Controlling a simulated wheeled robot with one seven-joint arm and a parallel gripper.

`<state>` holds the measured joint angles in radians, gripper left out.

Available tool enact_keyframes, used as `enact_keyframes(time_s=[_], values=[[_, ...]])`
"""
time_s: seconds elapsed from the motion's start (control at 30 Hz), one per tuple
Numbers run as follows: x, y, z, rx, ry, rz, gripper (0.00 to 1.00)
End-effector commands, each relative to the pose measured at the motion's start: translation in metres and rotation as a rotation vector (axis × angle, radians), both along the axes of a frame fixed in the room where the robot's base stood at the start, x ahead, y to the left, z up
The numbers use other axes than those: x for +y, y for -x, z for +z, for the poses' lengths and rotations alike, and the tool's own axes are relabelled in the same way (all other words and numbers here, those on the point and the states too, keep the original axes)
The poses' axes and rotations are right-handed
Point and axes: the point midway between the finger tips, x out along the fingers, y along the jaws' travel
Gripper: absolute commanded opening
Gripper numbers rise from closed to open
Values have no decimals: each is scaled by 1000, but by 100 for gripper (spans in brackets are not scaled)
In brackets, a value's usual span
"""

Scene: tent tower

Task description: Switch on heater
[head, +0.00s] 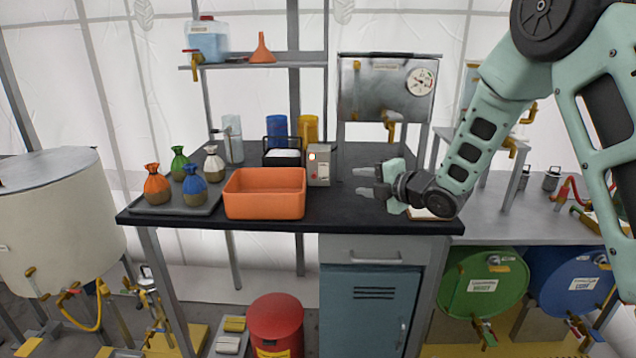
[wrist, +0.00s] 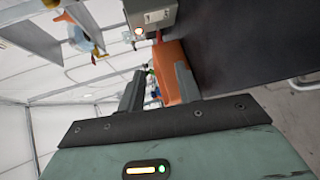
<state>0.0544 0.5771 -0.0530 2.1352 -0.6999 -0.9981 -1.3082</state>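A small grey box (head: 319,165) with a round red-lit spot on its front stands on the black worktop, right of the orange bin. It may be the heater or its switch box; its label is too small to read. A grey box with a label and a small glowing round spot shows at the top of the wrist view (wrist: 152,14), apparently the same one. My gripper (head: 363,182) is right of the box, fingers pointing left towards it, with a gap between. In the wrist view my gripper (wrist: 160,85) is open, with nothing between its fingertips.
The orange bin (head: 264,207) is left of the box. A tray (head: 176,209) with several tied sacks lies further left. A metal tank (head: 388,92) with a gauge and tap stands behind my gripper. The black worktop (head: 335,215) is clear in front of the box.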

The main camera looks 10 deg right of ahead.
Motion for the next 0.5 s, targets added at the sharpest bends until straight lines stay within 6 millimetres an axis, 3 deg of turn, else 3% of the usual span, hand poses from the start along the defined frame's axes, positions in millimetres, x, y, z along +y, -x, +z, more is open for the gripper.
enact_keyframes(time_s=[0.17, 0.5], values=[[9, -15, -3, -4, 2, 7, 34], [41, -75, -19, -3, 0, 4, 34]])
